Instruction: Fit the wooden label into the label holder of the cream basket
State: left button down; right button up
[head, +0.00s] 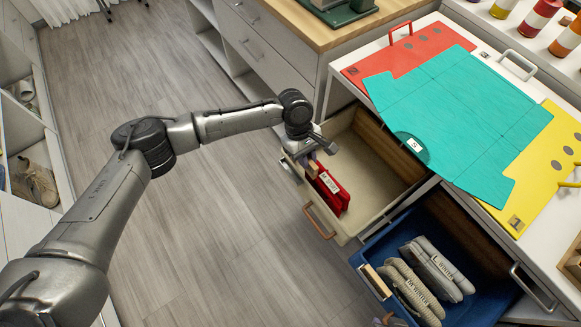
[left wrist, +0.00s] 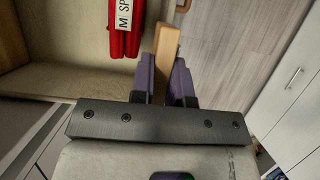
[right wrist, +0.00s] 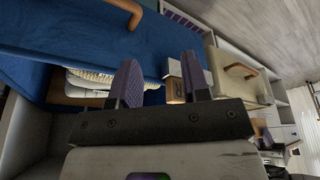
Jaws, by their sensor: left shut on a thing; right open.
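My left gripper (head: 312,160) is shut on the wooden label, a small tan strip (left wrist: 167,45) that sticks out past the fingertips in the left wrist view. It hangs over the front edge of the cream basket (head: 376,152), left of a red folded garment (head: 330,190) inside. The cream basket is pulled out and has a wooden handle (head: 319,221); it also shows in the right wrist view (right wrist: 226,75). The arm hides part of the basket's front, and I cannot make out its label holder clearly. My right gripper (right wrist: 160,75) is open and empty in front of the blue basket.
The blue basket (head: 462,307) is pulled out beside the cream one, holding folded grey and beige garments (head: 415,278); a wooden piece (head: 375,281) is at its front. Teal, red and yellow boards lie on the white top above. Open floor (head: 215,220) lies left.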

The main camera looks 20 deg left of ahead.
pick_arm(q)
jog(key=a+f, duration=0.1)
jog(key=a+f+b, duration=0.1)
jog(key=a, duration=0.2)
jog(key=shift+s+a+f+b, duration=0.1)
jog(key=shift+a+f+b, duration=0.2)
jog(key=shift+f+b, duration=1.45)
jog(key=shift+f, duration=0.75)
jog(key=shift+r, duration=0.1)
jog(key=c, duration=1.1)
grip_release()
